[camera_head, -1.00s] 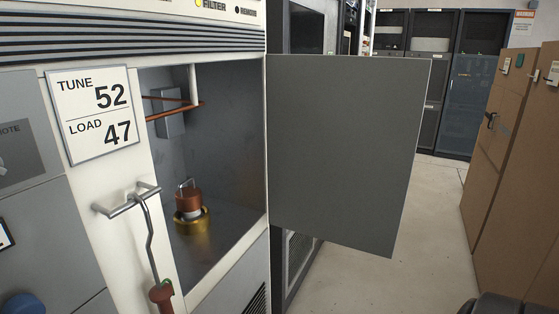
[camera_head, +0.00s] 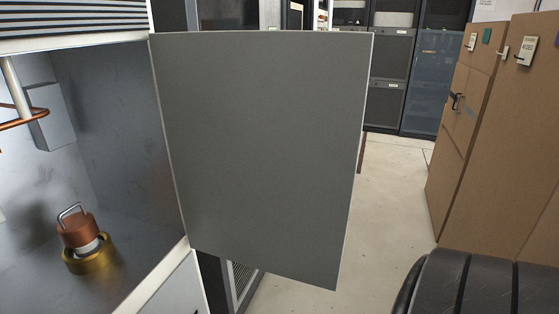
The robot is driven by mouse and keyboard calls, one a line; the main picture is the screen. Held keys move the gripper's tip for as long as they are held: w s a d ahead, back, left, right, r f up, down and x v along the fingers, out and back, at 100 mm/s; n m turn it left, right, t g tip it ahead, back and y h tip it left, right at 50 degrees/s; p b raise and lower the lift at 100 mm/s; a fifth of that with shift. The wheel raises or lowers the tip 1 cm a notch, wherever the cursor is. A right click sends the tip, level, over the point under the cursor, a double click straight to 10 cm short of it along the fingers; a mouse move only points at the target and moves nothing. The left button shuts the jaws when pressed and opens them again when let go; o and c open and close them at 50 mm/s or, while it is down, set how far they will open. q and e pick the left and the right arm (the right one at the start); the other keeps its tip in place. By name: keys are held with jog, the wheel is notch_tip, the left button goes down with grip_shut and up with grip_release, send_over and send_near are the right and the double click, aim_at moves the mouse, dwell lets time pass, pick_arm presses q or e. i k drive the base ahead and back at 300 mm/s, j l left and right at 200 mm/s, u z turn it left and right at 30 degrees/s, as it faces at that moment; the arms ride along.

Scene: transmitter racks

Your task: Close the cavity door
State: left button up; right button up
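The cavity door (camera_head: 262,150) is a flat grey panel, hinged at the right edge of the cavity opening. It stands wide open, swung out to the right. The open cavity (camera_head: 115,120) at the left has grey metal walls. Inside it a copper-coloured cylinder with a wire handle (camera_head: 80,230) sits in a brass ring (camera_head: 90,258). Neither gripper is in view. A black ribbed shape at the lower right looks like part of my arm, apart from the door in the picture.
Brown cabinets (camera_head: 500,120) with handles stand along the right. Dark racks (camera_head: 395,70) stand at the back. The pale floor (camera_head: 390,200) between the door and the brown cabinets is clear. A copper rod (camera_head: 22,120) is in the cavity's upper left.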

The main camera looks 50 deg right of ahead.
aim_at(263, 128)
jog(key=i+l, duration=0.1)
jog(key=l, duration=0.6)
jog(key=i+l, duration=0.1)
jog(key=l, duration=1.3)
jog(key=l+u, duration=0.4)
jog(key=l, duration=0.25)
jog(key=l+u, duration=0.4)
jog(key=l, duration=0.3)
jog(key=u, duration=0.35)
jog(key=k+l+u, duration=0.1)
jog(key=k+l, duration=0.25)
jog(key=k, duration=0.15)
jog(key=k+l+u, duration=0.1)
jog(key=k+l, duration=0.25)
jog(key=k, duration=0.1)
